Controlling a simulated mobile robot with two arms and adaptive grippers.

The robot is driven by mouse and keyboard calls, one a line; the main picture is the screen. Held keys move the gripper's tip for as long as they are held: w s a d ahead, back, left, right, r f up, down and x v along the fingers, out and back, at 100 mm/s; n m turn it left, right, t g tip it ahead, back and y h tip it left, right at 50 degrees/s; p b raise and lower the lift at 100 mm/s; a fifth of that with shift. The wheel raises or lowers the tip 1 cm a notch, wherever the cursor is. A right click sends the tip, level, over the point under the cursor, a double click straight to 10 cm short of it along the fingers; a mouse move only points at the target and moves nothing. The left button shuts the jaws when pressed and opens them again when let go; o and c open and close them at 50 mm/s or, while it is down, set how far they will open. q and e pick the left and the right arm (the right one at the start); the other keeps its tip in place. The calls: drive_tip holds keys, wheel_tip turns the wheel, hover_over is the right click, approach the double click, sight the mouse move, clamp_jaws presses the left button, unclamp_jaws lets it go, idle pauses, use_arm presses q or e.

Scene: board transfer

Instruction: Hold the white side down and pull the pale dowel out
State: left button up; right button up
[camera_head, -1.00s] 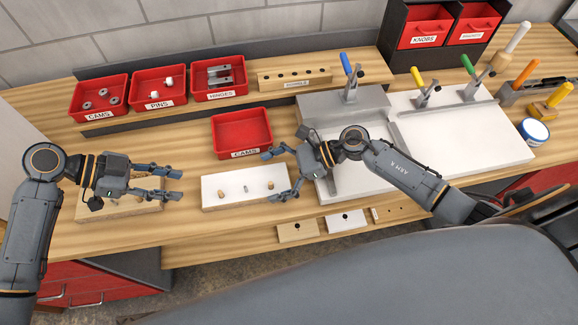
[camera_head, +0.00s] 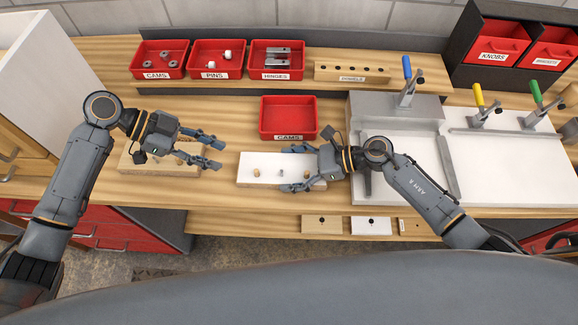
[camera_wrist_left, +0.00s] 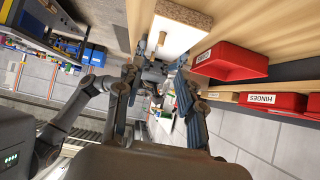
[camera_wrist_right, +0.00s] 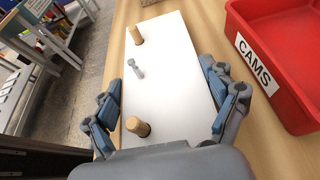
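The white side (camera_head: 270,160) lies flat on the bench, with a wooden dowel (camera_head: 256,173) near its left end and a small grey metal pin (camera_head: 281,171) beside it. The right wrist view shows the white side (camera_wrist_right: 180,70), a far light-wood dowel (camera_wrist_right: 137,36), the pin (camera_wrist_right: 135,67) and a nearer tan dowel (camera_wrist_right: 137,127), all upright. My right gripper (camera_head: 290,168) is open over the white side's right part, fingers toward its two long edges; contact is unclear. My left gripper (camera_head: 217,154) is open and empty, left of the white side.
A wooden board (camera_head: 150,183) with fittings lies under my left gripper. An empty red CAMS bin (camera_head: 288,118) stands behind the white side. A grey fixture with a blue-handled clamp (camera_head: 407,85) is at the right. Parts bins and a dowel rack (camera_head: 350,72) line the back.

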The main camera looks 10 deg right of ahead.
use_arm(q)
drive_tip(key=shift+c, duration=1)
drive_tip(key=t+y, duration=0.1)
drive_tip(key=y, duration=0.6)
approach(254, 170)
drive_tip(key=shift+x, duration=4.55)
clamp_jaws()
